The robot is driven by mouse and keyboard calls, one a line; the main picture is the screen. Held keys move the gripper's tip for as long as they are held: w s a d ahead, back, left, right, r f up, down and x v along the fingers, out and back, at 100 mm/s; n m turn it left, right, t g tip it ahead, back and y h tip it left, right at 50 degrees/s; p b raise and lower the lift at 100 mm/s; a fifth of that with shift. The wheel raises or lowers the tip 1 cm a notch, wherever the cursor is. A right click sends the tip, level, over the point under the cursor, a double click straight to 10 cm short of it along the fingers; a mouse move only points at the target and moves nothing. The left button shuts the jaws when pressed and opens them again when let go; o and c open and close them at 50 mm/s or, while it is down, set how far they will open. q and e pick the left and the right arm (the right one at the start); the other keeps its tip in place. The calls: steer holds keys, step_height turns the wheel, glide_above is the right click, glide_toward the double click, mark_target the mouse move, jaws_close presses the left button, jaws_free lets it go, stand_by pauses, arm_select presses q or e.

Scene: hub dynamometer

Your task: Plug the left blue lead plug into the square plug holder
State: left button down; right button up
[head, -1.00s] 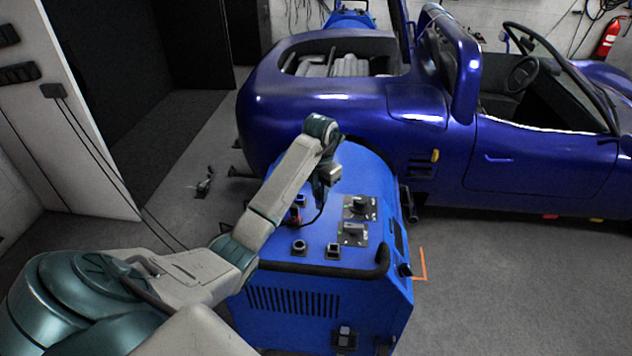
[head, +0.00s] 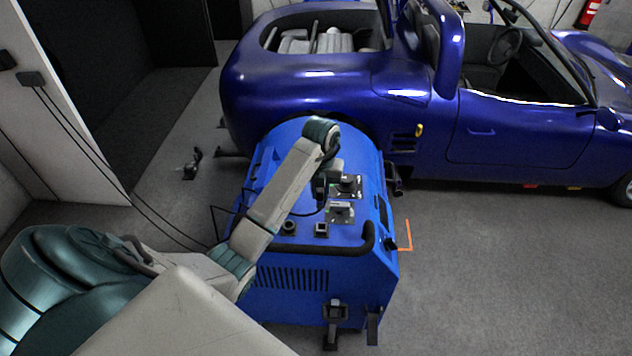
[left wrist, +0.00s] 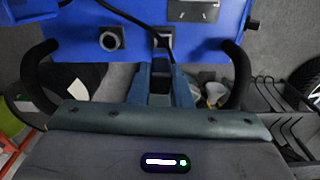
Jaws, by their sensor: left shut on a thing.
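My left gripper (head: 322,190) hangs over the top panel of the blue cabinet and is shut. In the left wrist view its two fingers (left wrist: 160,78) close on the left blue lead plug, which is mostly hidden between them. A black lead (left wrist: 158,40) runs from the fingers up across the panel. The square plug holder (head: 321,229) is on the panel near its front edge, empty as far as I can see. It also shows in the left wrist view (left wrist: 166,36), just beyond the fingertips and partly crossed by the lead. The plug appears apart from it. My right gripper is out of view.
A round holder (head: 289,227) sits left of the square one. Black knobs on plates (head: 341,212) stand behind it. A black handle rail (head: 355,249) borders the cabinet's front edge. A blue car (head: 330,85) stands close behind. The floor at right is clear.

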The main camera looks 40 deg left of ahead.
mark_target(322, 204)
arm_select(q)
steer(key=shift+s+d+r+n, duration=0.1)
steer(key=shift+s+d+n, duration=0.1)
steer(key=shift+d+n, duration=0.15)
steer(key=shift+d+f+b, duration=0.15)
steer(key=shift+f+b, duration=0.5)
steer(key=shift+f, duration=0.15)
step_height(322, 204, down, 3)
steer(key=b, duration=0.2)
steer(key=shift+r+b, duration=0.1)
steer(key=shift+b, duration=0.25)
steer(key=shift+f+b, duration=1.35)
steer(key=shift+s, duration=0.1)
steer(key=shift+f+b, duration=1.45)
steer(key=shift+b, duration=0.05)
